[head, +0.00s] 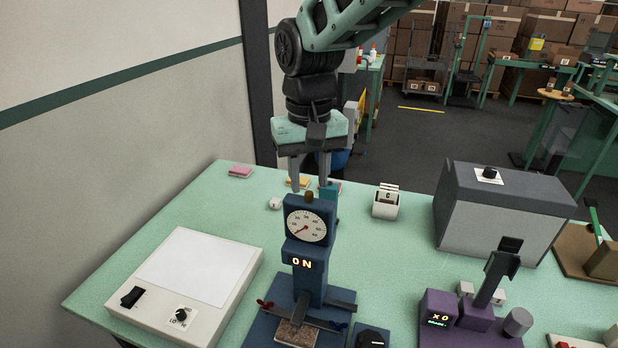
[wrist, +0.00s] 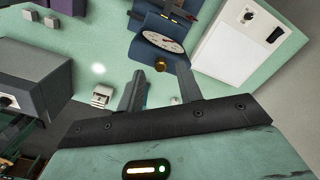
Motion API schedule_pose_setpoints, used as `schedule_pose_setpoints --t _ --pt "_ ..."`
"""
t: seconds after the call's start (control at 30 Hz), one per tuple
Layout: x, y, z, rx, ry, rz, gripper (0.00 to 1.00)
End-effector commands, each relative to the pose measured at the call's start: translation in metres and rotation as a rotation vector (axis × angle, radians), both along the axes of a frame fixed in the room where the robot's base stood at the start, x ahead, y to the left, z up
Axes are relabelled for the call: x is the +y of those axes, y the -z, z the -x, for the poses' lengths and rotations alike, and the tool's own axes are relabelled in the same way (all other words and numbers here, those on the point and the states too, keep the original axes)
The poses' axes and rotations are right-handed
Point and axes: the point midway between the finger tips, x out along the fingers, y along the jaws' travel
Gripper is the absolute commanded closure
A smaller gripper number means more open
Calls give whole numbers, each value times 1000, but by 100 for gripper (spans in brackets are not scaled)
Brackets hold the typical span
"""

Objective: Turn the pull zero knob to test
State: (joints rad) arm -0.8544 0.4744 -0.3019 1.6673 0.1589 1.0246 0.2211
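The blue pull tester (head: 310,275) stands upright on the green table, with a round white dial (head: 306,226) and a lit display reading ON. A small brass knob (head: 309,197) tops its head; it also shows in the wrist view (wrist: 183,67). A black knob with a pale pointer (head: 372,338) sits on a blue box at the tester's right foot, cut by the frame edge; I cannot read any setting. My gripper (head: 309,180) points down, open and empty, above the tester's head.
A white light panel (head: 185,270) with a switch and dial lies left. A grey box (head: 505,212) with a knob, a purple device (head: 465,320) and a small white holder (head: 386,202) stand right. Small coloured pads lie behind the tester. Table is clear between panel and tester.

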Motion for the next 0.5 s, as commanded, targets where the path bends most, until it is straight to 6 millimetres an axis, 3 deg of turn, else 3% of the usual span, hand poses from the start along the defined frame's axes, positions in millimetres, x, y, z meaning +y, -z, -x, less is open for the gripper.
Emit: schedule_pose_setpoints --t 0.2,0.5 --pt "0 20 0 1 -1 0 64" --pt "0 24 0 0 -1 -1 64"
